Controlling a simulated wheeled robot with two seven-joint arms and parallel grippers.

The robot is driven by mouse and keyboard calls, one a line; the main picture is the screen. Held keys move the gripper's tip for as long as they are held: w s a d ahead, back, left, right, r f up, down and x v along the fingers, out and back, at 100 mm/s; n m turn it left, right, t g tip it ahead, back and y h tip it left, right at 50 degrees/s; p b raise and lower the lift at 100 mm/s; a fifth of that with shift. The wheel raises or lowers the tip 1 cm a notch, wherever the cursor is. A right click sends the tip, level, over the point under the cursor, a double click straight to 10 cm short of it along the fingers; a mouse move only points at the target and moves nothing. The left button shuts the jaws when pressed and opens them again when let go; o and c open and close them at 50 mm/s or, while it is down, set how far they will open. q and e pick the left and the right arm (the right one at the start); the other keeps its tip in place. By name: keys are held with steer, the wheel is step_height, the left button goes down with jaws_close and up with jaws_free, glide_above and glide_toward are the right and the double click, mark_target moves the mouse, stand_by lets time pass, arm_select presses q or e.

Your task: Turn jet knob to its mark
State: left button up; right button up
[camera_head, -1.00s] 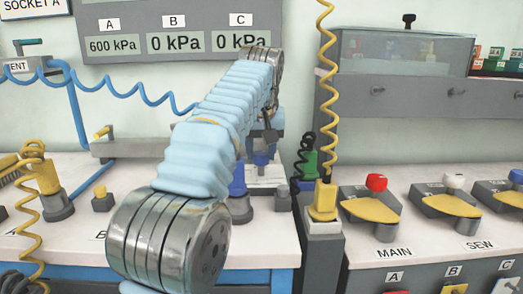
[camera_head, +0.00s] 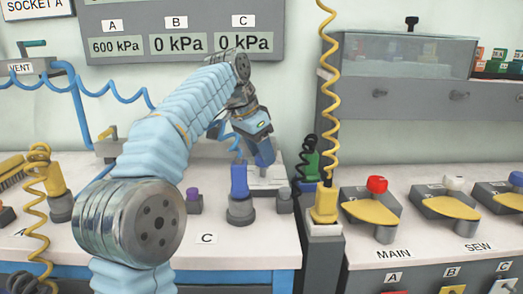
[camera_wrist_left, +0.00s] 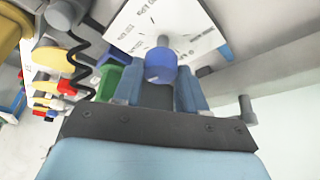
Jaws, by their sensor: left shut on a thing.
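A blue knob (camera_wrist_left: 161,66) with a grey shaft sits in front of a white card with printed marks (camera_wrist_left: 180,20) in the left wrist view. My left gripper (camera_wrist_left: 161,78) has its two blue fingers on either side of the knob and is shut on it. In the head view my left gripper (camera_head: 264,154) points down at the back of the bench, over a pale plate (camera_head: 268,176). There the fingers hide most of the knob, and I cannot read its mark. My right gripper is not in view.
A blue plug on a grey base (camera_head: 239,194) and a small purple-topped post (camera_head: 193,200) stand in front of the gripper. A green connector (camera_head: 309,160) and a yellow plug with coiled hose (camera_head: 325,203) stand to the right. A gauge panel (camera_head: 180,30) hangs behind.

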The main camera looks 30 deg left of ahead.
arm_select(q)
steer(key=m+h, duration=0.1)
steer(key=m, duration=0.2)
steer(key=shift+w+a+m+g, duration=0.1)
steer(key=shift+a+m+g, duration=0.05)
steer(key=shift+m+g, duration=0.2)
steer(key=m, duration=0.2)
steer(key=m+g+h, duration=0.1)
steer(key=m, duration=0.1)
steer(key=shift+w+g, duration=0.1)
steer(key=shift+g, duration=0.15)
steer(key=shift+m, duration=0.35)
steer(key=o, duration=1.1)
steer(key=shift+c, duration=0.2)
